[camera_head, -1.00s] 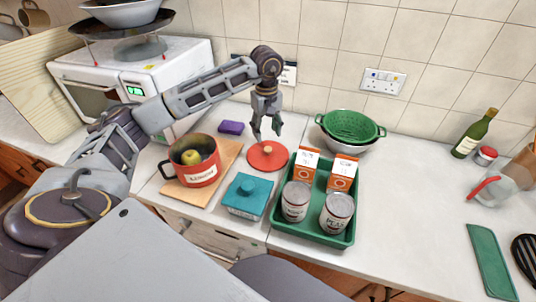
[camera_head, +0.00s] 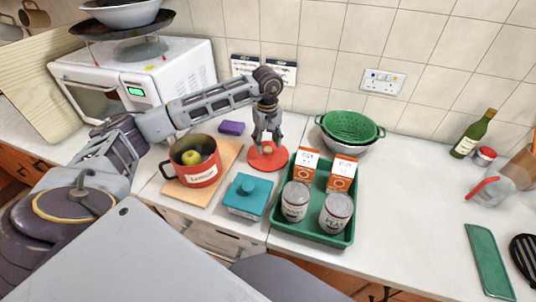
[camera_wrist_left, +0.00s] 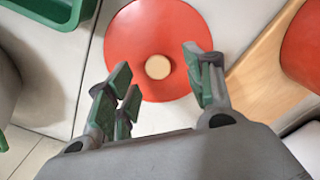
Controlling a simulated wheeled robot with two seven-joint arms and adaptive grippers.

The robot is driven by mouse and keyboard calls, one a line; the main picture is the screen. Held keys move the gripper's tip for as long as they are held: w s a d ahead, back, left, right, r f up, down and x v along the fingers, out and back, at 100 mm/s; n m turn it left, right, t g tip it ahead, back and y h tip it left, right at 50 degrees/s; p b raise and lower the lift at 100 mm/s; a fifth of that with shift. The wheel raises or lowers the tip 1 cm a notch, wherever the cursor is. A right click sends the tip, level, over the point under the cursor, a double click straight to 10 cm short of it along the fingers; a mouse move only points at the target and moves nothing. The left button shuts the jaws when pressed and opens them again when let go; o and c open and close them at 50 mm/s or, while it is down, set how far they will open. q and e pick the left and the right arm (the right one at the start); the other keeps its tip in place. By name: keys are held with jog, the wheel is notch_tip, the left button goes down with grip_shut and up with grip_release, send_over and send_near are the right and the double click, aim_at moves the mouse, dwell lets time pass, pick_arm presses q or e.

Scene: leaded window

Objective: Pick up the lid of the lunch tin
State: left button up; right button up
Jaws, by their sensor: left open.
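A round red lid (camera_head: 280,158) with a pale knob lies flat on the counter. In the left wrist view, the red lid (camera_wrist_left: 135,35) and its knob (camera_wrist_left: 158,67) show clearly. My left gripper (camera_head: 267,147) points down over the lid. In the left wrist view my left gripper (camera_wrist_left: 158,72) is open, with its fingers apart on either side of the knob and nothing held. I cannot tell whether the fingers touch the lid. A red tin (camera_head: 200,178) with a side handle and a label stands open to the left, with a yellow-green fruit inside. My right gripper is not in view.
The tin stands on a wooden board (camera_head: 228,157). A teal lidded box (camera_head: 246,208) and a green tray (camera_head: 312,237) with cans and cartons stand in front. Counter on the right has free room.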

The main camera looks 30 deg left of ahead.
aim_at(268, 148)
pick_arm(q)
jog(key=shift+w+d+f+p, duration=0.15)
jog(key=shift+f+p, duration=0.15)
jog(key=shift+f, duration=1.65)
jog(key=c, duration=1.2)
jog(key=shift+o, duration=0.2)
jog(key=shift+r, duration=0.1)
jog(key=shift+r+b, duration=0.6)
jog(key=shift+r, duration=4.35)
